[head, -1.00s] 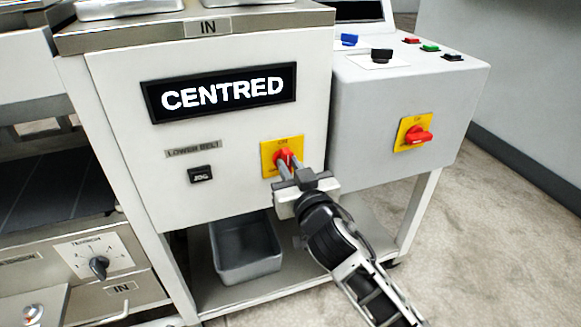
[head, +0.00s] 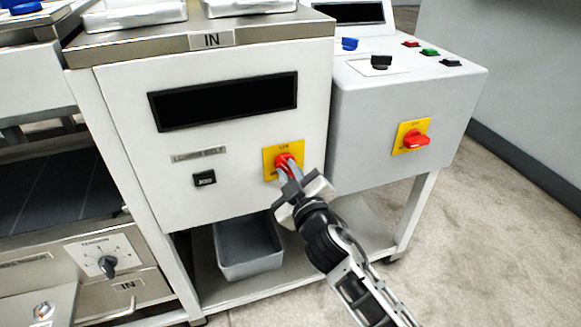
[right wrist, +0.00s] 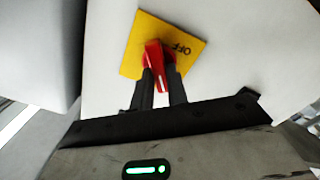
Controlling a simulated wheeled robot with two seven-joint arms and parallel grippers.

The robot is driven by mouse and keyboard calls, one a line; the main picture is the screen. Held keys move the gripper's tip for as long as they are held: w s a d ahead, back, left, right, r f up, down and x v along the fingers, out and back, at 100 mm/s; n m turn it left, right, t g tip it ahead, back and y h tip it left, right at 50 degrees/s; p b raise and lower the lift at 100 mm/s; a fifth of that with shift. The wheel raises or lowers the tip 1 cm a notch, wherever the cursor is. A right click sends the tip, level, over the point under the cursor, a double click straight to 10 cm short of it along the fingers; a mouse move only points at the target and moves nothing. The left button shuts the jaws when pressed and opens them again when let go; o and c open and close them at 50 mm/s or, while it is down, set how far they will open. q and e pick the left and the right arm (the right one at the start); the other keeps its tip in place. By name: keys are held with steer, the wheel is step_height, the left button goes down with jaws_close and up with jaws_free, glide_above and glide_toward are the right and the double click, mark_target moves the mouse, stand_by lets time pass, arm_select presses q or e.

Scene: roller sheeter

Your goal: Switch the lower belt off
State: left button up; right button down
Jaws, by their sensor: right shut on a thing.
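The lower belt switch is a red rotary knob (head: 285,160) on a yellow plate (head: 270,162), on the white front panel beside the "LOWER BELT" label (head: 199,154). My right gripper (head: 288,172) is shut on the red knob. In the right wrist view, the two dark fingers of my right gripper (right wrist: 160,85) sit on either side of the red knob (right wrist: 154,53), and the yellow plate (right wrist: 183,51) reads "OFF". The display (head: 225,101) above is dark. A small black switch (head: 204,179) sits under the label. My left gripper is not in view.
Black, red and green controls are on that box's top. A grey bin (head: 248,262) stands on the shelf below. Open floor lies at the right.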

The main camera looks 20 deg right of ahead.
steer(key=shift+n, duration=0.6)
steer(key=n+p, duration=0.1)
steer(key=n, duration=0.1)
steer(key=shift+a+n, duration=0.1)
steer(key=shift+n, duration=0.3)
steer(key=n, duration=0.3)
steer(key=shift+f+p, duration=0.1)
steer(key=shift+p, duration=0.25)
steer(key=shift+a+n, duration=0.1)
steer(key=shift+n, duration=0.8)
steer(key=shift+f+n, duration=0.1)
steer(key=shift+n, duration=0.7)
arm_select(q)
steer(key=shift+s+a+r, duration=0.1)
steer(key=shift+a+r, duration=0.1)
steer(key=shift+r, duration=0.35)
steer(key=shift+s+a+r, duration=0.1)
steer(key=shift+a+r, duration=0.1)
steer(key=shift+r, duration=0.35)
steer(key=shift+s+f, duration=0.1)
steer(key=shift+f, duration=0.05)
